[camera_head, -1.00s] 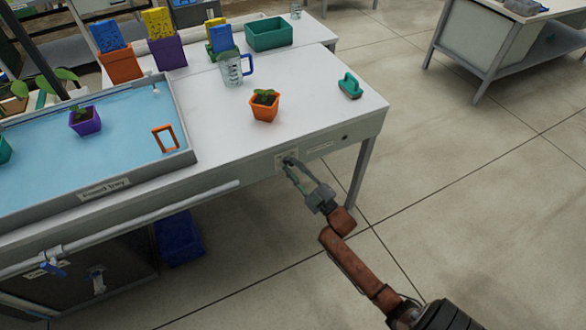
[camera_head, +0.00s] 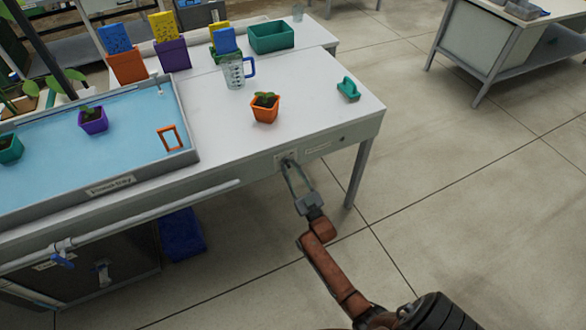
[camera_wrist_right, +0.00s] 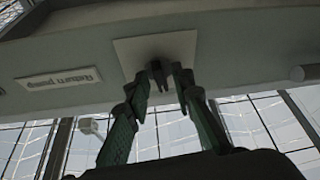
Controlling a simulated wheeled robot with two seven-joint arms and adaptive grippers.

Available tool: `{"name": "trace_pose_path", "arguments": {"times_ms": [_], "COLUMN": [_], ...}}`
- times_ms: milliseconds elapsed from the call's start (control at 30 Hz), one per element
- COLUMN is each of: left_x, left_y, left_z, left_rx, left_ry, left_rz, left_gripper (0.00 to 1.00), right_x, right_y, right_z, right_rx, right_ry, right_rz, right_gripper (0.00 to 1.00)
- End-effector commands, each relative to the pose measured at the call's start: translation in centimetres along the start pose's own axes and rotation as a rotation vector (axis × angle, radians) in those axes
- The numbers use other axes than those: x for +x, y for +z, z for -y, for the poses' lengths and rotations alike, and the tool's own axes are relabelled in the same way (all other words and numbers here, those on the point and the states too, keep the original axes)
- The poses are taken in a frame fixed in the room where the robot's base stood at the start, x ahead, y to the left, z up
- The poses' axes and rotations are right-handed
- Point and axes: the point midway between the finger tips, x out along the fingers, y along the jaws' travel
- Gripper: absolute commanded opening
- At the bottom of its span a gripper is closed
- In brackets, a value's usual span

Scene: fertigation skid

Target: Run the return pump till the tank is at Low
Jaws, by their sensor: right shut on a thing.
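My right gripper (camera_head: 290,167) is at the front face of the white bench, its fingers shut on the dark switch lever (camera_wrist_right: 157,73) of the return pump. The lever sticks out of a pale square plate (camera_wrist_right: 152,50). A label reading "Return pump" (camera_wrist_right: 60,78), upside down in the wrist view, sits beside it. In the head view the fingers partly cover the plate. The flood tray (camera_head: 186,160) on the bench holds blue water. Below it stands a dark tank-like box (camera_head: 130,265) whose label and level I cannot read. My left gripper is out of view.
A round dark button (camera_head: 342,139) is right of the switch. A white pipe (camera_head: 150,215) runs along the front.

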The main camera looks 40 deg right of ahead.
Motion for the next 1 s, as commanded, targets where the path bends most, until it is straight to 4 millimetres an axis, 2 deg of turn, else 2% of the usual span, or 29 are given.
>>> {"name": "trace_pose_path", "arguments": {"times_ms": [167, 600, 1000], "left_x": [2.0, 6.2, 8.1], "left_y": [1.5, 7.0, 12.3], "left_z": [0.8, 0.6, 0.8], "left_rx": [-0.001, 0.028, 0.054], "left_ry": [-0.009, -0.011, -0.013], "left_rz": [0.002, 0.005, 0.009], "left_gripper": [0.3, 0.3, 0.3], "right_x": [0.1, 0.1, 0.1], "right_y": [-0.3, -0.5, -0.5], "right_z": [0.3, 0.7, 0.8], "right_rx": [0.158, 0.541, 0.8], "right_ry": [0.065, 0.224, 0.331], "right_rz": [0.0, 0.001, 0.002], "right_gripper": [0.0, 0.0, 0.0]}}
